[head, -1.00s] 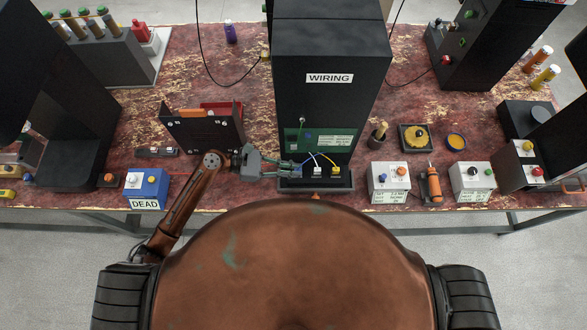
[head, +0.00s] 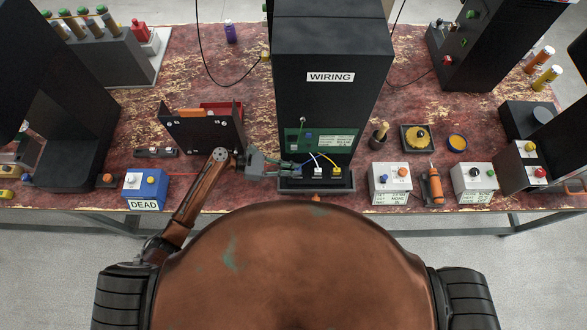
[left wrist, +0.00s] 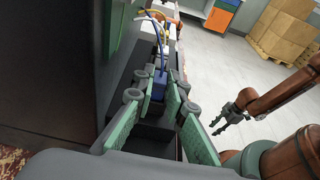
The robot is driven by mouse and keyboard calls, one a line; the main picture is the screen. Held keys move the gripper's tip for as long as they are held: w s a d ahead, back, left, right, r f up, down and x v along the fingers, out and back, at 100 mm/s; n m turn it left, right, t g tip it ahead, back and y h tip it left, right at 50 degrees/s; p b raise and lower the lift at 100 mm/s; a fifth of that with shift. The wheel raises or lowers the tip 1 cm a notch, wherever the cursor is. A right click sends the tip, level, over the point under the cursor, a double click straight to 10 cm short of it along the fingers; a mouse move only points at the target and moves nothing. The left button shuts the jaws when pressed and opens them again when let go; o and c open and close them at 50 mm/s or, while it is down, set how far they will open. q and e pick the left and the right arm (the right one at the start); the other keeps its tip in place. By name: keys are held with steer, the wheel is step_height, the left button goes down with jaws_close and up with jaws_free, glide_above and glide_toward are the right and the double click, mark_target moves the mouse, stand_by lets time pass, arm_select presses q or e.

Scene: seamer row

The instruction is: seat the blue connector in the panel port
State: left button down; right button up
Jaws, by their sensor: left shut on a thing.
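The blue connector (left wrist: 158,84) is between the green-padded fingers of my left gripper (left wrist: 160,98) in the left wrist view, with a blue wire rising from it. My left gripper (head: 292,165) is shut on it at the foot of the black WIRING panel (head: 320,110). In the head view the fingers largely hide the connector. The port under it is hidden, so I cannot tell whether it touches. A white connector (head: 318,172) and a yellow-wired connector (head: 336,171) stand to the right on the panel's ledge. My right gripper (left wrist: 222,122) hangs empty with fingers apart, away from the panel.
A blue DEAD box (head: 147,190) and a dark bracket with a red bin (head: 205,128) stand to the left. White button boxes (head: 390,184) and an orange-handled tool (head: 433,187) stand to the right. Black machines rise at both sides.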

arm_select(q)
steer(key=c, duration=2)
jaws_free()
steer(key=shift+o, duration=0.3)
steer(key=v, duration=1.2)
steer(key=shift+b, duration=0.35)
steer(key=shift+r, duration=0.1)
